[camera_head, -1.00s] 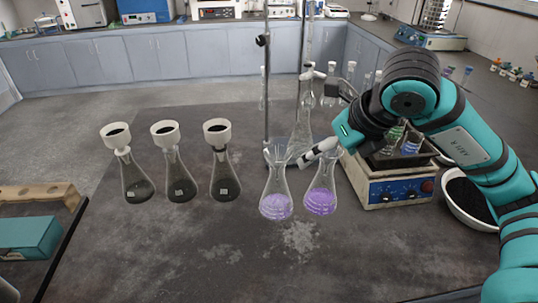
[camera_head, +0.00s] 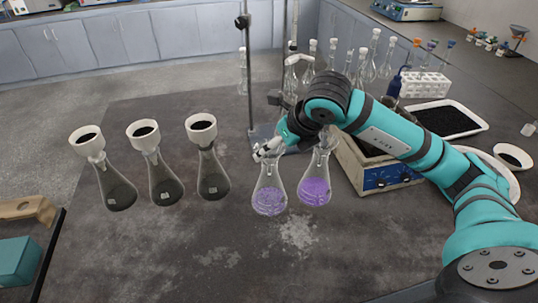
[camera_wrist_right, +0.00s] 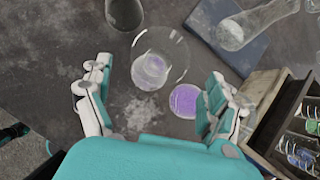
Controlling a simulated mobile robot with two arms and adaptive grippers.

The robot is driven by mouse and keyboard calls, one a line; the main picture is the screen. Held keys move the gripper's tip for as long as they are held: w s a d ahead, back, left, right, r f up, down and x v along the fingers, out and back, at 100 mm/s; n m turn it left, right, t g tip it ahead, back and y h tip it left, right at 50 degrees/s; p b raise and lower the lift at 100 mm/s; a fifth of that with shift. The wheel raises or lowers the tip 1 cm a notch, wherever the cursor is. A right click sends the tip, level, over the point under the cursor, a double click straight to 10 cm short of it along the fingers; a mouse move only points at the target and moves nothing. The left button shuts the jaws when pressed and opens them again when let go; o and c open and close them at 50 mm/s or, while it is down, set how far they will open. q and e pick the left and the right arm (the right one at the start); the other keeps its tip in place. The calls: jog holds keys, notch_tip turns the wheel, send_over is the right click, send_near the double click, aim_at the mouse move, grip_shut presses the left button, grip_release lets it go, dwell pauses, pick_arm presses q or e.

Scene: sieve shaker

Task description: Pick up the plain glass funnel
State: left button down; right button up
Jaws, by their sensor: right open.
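Two conical flasks with purple liquid stand on the bench, the left flask (camera_head: 268,198) and the right flask (camera_head: 314,190). A clear glass funnel (camera_wrist_right: 179,40) shows as a wide round rim over one purple flask in the right wrist view. In the head view the top of the left flask is partly covered by my right gripper (camera_head: 266,154). My right gripper (camera_wrist_right: 150,84) is open, its fingers spread wide with nothing between them gripped; the rim lies just beyond its fingertips. A faint clear flare tops the right flask. My left gripper is not in view.
Several dark flasks (camera_head: 165,185) with white funnels (camera_head: 143,134) stand to the left. A stand with a metal rod (camera_head: 247,75) rises behind.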

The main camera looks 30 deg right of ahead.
aim_at(270, 154)
jog(key=shift+x, duration=0.9)
jog(key=p+x, duration=0.2)
jog(key=x, duration=0.1)
jog(key=shift+w+f, duration=0.2)
jog(key=shift+f, duration=0.1)
jog(key=shift+w+a+f, duration=0.1)
jog(key=shift+w+f, duration=0.2)
jog(key=shift+f, duration=0.15)
jog(key=shift+c, duration=0.9)
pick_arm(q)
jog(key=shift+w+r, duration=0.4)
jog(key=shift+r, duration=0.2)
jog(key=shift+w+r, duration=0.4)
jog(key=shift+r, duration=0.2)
pick_arm(e)
jog(key=c, duration=1.2)
jog(key=shift+c, duration=0.3)
